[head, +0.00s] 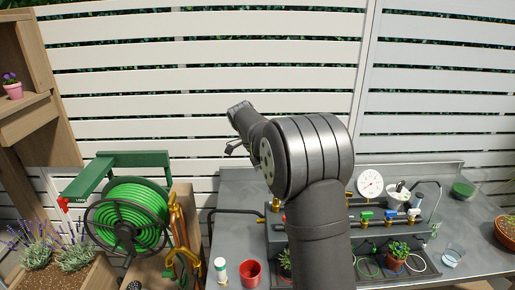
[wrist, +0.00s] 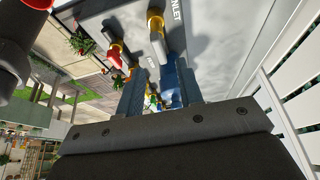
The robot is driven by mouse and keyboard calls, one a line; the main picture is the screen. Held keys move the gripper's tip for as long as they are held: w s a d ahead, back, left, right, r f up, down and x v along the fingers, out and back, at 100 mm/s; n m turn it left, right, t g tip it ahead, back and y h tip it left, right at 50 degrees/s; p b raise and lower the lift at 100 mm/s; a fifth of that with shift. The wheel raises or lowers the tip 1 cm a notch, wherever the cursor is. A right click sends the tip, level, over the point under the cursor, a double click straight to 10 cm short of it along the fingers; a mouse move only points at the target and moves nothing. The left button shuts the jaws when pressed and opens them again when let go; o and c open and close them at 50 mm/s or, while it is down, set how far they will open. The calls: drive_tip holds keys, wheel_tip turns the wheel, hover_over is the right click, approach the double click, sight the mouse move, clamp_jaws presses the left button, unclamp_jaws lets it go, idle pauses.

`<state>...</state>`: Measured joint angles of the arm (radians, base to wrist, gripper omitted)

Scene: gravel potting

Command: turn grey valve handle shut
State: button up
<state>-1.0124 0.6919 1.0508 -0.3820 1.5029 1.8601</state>
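In the wrist view a pale grey lever (wrist: 156,46) sits on a brass valve close to the lettering INLET, beyond my fingertips. I take it for the grey valve handle; it appears apart from the fingers. My gripper (wrist: 158,82) has its two fingers spread, with a gap showing between them. A blue handle (wrist: 170,78) shows in that gap, farther off, and nothing is clearly gripped. In the head view my arm hides part of the valve row, and my gripper (head: 234,147) shows only as a small dark shape left of the arm, raised above the bench.
In the head view the valve row carries a green handle (head: 366,215) and a blue handle (head: 390,214). A round gauge (head: 370,183) stands behind. A red cup (head: 250,272) and a white bottle (head: 220,270) stand at the front left. A green hose reel (head: 128,222) is farther left.

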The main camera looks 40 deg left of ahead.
drive_tip(key=v, duration=1.2)
drive_tip(key=shift+r, duration=0.3)
drive_tip(key=x, duration=1.7)
drive_tip(key=shift+f, duration=0.3)
drive_tip(key=shift+s, duration=0.1)
drive_tip(key=shift+f, duration=0.15)
drive_tip(key=shift+n+t+y, duration=0.3)
drive_tip(key=shift+n+y, duration=0.1)
drive_tip(key=shift+n, duration=0.7)
drive_tip(key=n+y, duration=0.1)
drive_tip(key=n, duration=0.2)
drive_tip(key=n+y, duration=0.1)
drive_tip(key=n, duration=0.2)
drive_tip(key=shift+d+t, duration=0.2)
drive_tip(key=shift+t, duration=0.2)
idle(0.3)
